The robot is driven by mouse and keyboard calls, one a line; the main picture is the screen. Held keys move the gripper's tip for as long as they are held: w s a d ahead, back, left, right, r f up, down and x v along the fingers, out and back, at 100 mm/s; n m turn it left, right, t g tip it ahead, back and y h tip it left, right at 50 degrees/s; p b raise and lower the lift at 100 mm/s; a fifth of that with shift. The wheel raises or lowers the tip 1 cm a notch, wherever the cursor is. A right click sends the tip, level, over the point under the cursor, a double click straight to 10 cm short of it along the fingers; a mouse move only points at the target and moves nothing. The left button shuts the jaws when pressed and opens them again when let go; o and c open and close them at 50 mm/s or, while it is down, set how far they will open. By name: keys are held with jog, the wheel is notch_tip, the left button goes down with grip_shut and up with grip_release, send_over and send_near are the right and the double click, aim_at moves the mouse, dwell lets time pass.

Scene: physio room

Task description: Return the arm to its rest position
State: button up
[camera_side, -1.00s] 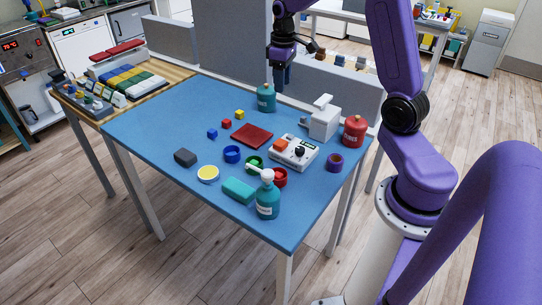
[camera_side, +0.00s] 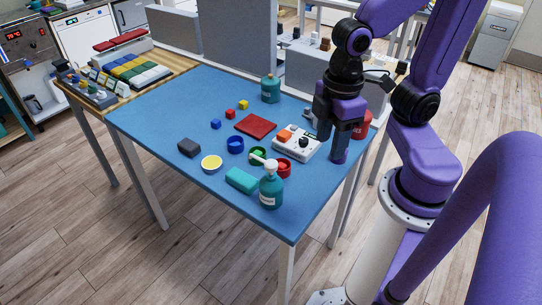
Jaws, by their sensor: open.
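My gripper (camera_side: 331,148) is open and points down over the right side of the blue table (camera_side: 190,110). I see nothing held between the fingers. My purple arm rises at the right of the view.
Near the gripper are a red canister (camera_side: 362,126), partly hidden, and a white device with an orange button (camera_side: 297,142). A teal pump bottle (camera_side: 270,186) stands at the front edge and a teal canister (camera_side: 270,89) at the back. Grey panels (camera_side: 318,78) line the rear.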

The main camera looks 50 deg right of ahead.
jog(key=shift+s+d+f+n, duration=0.1)
jog(key=shift+s+n, duration=0.1)
jog(key=shift+s, duration=0.5)
jog(key=shift+s+d+f+n, duration=0.1)
jog(key=shift+s+n, duration=0.1)
jog(key=shift+s, duration=0.45)
